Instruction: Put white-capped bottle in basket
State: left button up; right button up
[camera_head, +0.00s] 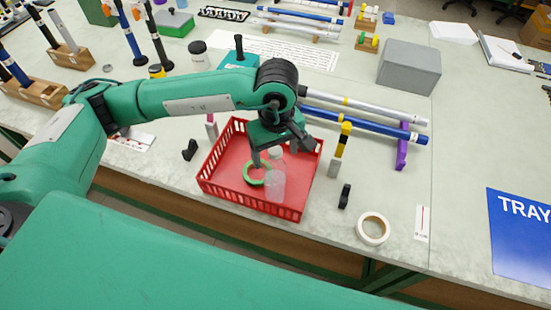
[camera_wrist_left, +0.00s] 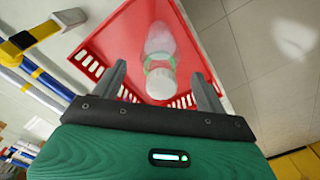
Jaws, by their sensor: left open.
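The white-capped bottle (camera_head: 275,184) is a clear, translucent bottle inside the red basket (camera_head: 212,180), towards its front. In the left wrist view the bottle's white cap (camera_wrist_left: 160,84) faces me, with the clear body (camera_wrist_left: 159,42) beyond it. My left gripper (camera_head: 282,152) is over the basket, just above the bottle. Its fingers stand apart on both sides of the cap in the left wrist view (camera_wrist_left: 162,84), with gaps showing on each side. The basket's red wall (camera_wrist_left: 108,45) surrounds the bottle there. My right gripper is not in view.
A white tape roll (camera_head: 373,229) and a small black block (camera_head: 344,196) lie right of the basket. A yellow-black tool (camera_head: 341,146) stands close to its right wall. Blue and white rods (camera_head: 365,121) lie behind on supports.

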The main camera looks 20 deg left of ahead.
pick_arm(q)
notch_tip(320, 180, up, 9)
jog(key=shift+d+f+b, duration=0.1)
jog(key=shift+b, duration=1)
